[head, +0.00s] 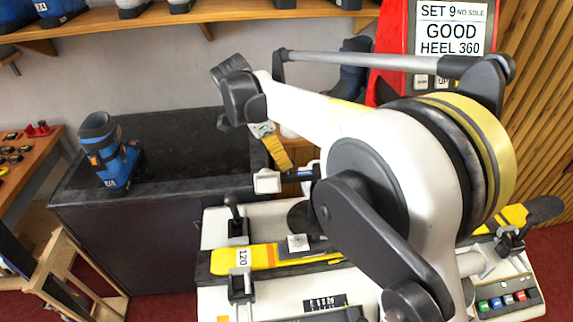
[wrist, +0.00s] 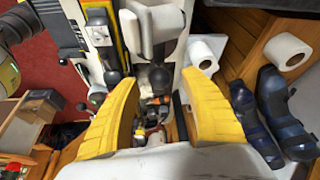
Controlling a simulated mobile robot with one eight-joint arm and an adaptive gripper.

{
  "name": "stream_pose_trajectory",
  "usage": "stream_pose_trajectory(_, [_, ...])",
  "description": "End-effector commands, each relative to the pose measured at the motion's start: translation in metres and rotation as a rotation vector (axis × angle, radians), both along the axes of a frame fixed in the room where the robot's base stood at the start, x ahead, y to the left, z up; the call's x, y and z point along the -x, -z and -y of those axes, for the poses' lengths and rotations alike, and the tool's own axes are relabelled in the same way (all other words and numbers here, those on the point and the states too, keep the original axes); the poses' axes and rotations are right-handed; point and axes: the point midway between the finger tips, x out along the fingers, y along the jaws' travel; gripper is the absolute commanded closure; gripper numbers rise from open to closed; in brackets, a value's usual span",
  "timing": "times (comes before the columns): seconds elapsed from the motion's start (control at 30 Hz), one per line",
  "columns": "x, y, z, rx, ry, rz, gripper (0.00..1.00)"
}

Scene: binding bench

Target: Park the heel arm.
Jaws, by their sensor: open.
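My gripper (head: 276,150) hangs above the back edge of the bench (head: 218,228) in the head view, its yellow finger pointing down. In the wrist view my gripper (wrist: 160,83) is open, with two yellow fingers apart and nothing held. Beyond the fingers, a light grey forked part (wrist: 135,38) with a black middle piece stands beside the ski; I cannot tell whether it belongs to the heel arm. A grey bar (head: 375,60) with dark ends spans the upper head view behind my arm; I cannot tell whether that is the heel arm. My arm hides much of the bench.
A yellow ski (head: 262,257) with black clamps lies along the bench. A red display (head: 447,30) reads "SET 9 NO SOLE, GOOD HEEL 360". A blue boot (head: 112,152) stands on the dark counter at left. White rolls (wrist: 284,50) and dark boots (wrist: 285,115) lie right of my fingers.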

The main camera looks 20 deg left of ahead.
Motion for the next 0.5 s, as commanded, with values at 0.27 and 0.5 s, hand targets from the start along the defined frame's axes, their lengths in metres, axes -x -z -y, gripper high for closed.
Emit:
stream_pose_trajectory(0.27, [0.011,-0.046,-0.016,0.000,-0.001,0.000,0.47])
stream_pose_trajectory(0.5, [0.014,-0.056,-0.019,0.000,0.000,0.000,0.47])
